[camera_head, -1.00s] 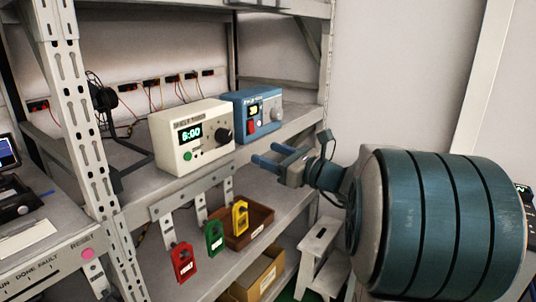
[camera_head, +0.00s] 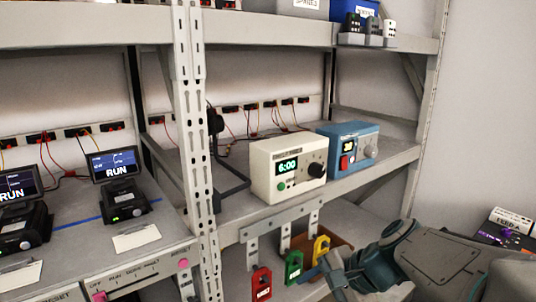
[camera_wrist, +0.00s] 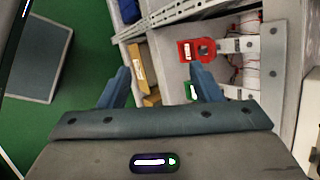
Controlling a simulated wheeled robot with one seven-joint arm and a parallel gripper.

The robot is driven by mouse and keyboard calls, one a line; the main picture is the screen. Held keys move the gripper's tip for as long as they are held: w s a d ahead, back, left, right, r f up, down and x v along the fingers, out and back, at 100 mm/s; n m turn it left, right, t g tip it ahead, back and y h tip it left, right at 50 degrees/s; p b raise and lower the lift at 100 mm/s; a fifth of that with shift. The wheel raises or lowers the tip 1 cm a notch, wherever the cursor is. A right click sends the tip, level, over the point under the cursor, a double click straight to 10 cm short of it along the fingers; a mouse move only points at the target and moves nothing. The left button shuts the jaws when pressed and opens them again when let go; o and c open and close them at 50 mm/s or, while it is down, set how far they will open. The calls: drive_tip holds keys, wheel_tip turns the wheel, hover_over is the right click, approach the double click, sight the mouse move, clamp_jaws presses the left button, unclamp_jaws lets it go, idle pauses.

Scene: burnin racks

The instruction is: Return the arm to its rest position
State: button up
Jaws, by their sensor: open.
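My gripper (camera_head: 318,270) is low in the head view, below the shelf that carries the two timer boxes, in front of the hanging tags. In the wrist view my gripper (camera_wrist: 163,78) shows two blue fingers spread apart with nothing between them. My arm (camera_head: 440,255) reaches in from the lower right of the head view, its lower part cut off by the picture edge. The red tag (camera_wrist: 197,50) appears just beyond the right finger in the wrist view; I cannot tell the exact gap.
A cream timer (camera_head: 288,168) and a blue box (camera_head: 350,147) stand on the shelf. Red (camera_head: 261,283), green (camera_head: 293,268) and yellow (camera_head: 321,248) tags hang below. A rack post (camera_head: 190,130) rises at left.

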drive_tip(key=s+d+f+n+h+p, duration=0.1)
drive_tip(key=s+d+n+h, duration=0.4)
drive_tip(key=n, duration=0.6)
drive_tip(key=s+h+p, duration=0.1)
drive_tip(key=s+h, duration=0.1)
drive_tip(key=shift+s+d+f+g, duration=0.3)
drive_tip(key=shift+d+f+g, duration=0.1)
idle(0.5)
